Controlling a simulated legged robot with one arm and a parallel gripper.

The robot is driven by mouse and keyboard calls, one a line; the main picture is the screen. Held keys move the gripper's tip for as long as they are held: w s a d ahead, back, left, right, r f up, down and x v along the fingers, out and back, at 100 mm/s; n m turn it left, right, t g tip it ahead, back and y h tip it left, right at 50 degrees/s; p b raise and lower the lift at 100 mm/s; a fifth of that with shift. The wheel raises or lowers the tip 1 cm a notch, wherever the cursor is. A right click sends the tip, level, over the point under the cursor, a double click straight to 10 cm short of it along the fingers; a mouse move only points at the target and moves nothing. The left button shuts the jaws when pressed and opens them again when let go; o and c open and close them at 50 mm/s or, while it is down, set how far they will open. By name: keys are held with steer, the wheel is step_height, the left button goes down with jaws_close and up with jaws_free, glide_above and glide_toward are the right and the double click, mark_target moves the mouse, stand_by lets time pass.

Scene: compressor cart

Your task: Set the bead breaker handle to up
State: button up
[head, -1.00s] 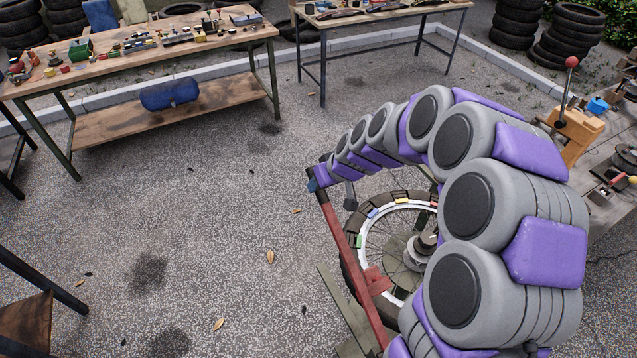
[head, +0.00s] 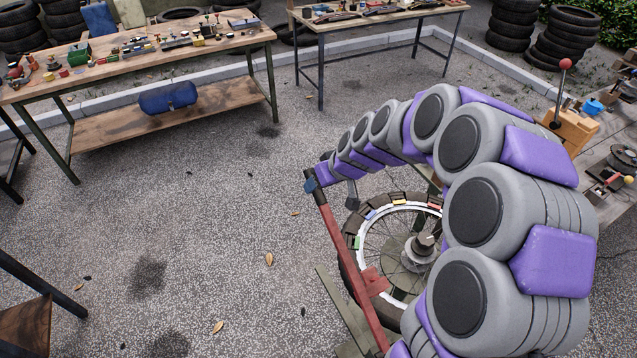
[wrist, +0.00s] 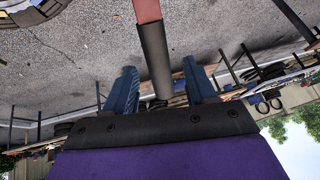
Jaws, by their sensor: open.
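The bead breaker handle (head: 342,252) is a red bar with a dark grip at its far end. In the head view it slants from the wheel's lower left up to my gripper (head: 312,184). In the wrist view the red bar (wrist: 147,9) enters at the top, and its dark grip (wrist: 155,58) reaches down between my two blue fingers (wrist: 158,88). My gripper is open, with a finger on each side of the grip and visible gaps between. The spoked wheel with its tyre (head: 352,225) lies behind the handle, partly hidden by my arm.
A wooden workbench (head: 130,58) with small parts stands at the back left, with a blue tank (head: 168,98) on its lower shelf. Another bench (head: 385,14) stands behind. A red-knobbed lever (head: 565,64) and tools are at right.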

steer(key=p+v, duration=0.2)
steer(key=v, duration=1.3)
steer(key=shift+d, duration=0.35)
steer(key=shift+s+r, duration=0.2)
steer(key=s+d+f+m+g+h, duration=0.1)
steer(key=s+f+m+g+h, duration=0.1)
steer(key=s, duration=1.4)
steer(key=s+d+f+m+g+h, duration=0.1)
steer(key=s+m+g+h, duration=0.1)
steer(key=s, duration=1.5)
steer(key=shift+s+d+f+m+g, duration=0.4)
steer(key=shift+m+g, duration=0.2)
steer(key=shift+g, duration=0.6)
